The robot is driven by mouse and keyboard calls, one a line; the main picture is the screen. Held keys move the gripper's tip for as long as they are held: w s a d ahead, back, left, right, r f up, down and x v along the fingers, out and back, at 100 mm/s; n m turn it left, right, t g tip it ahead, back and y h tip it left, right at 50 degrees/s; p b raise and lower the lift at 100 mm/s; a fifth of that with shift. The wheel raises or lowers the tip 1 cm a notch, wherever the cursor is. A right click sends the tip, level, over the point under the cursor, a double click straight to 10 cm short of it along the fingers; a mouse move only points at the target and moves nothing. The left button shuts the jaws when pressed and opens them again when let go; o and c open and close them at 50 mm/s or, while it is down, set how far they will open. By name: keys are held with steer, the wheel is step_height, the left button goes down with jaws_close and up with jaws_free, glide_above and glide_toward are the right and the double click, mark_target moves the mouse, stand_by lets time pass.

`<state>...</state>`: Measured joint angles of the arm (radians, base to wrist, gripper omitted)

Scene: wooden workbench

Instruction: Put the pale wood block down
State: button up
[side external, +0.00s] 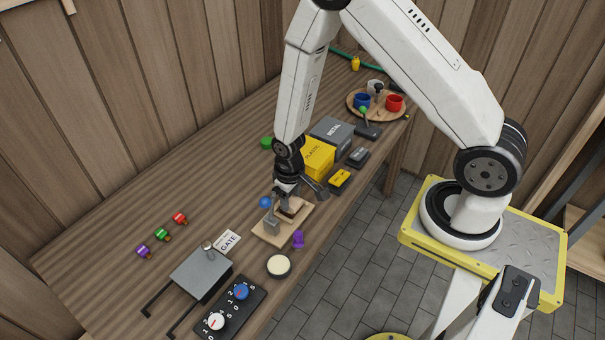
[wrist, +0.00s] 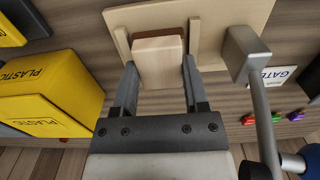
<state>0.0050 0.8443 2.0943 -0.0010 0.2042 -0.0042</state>
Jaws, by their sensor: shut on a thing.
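The pale wood block (wrist: 158,58) is between the two fingers of my gripper (wrist: 159,68) in the wrist view. The fingers are shut on its sides. Behind it is a pale wooden board (wrist: 242,14) with raised strips and a darker brown piece. Whether the block touches the board cannot be told. In the side view my gripper (side external: 287,200) is low over the board (side external: 265,236), and the block is mostly hidden by the fingers.
A grey metal piece (side external: 271,224) stands on the board's near-left side, close to my gripper. Open bench lies at the left.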

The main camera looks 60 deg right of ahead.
mark_target(291, 200)
steer(key=shift+f, duration=0.2)
steer(key=o, duration=1)
steer(key=shift+c, duration=0.2)
steer(key=shift+r, duration=0.15)
step_height(291, 200, up, 12)
stand_by(0.3)
stand_by(0.5)
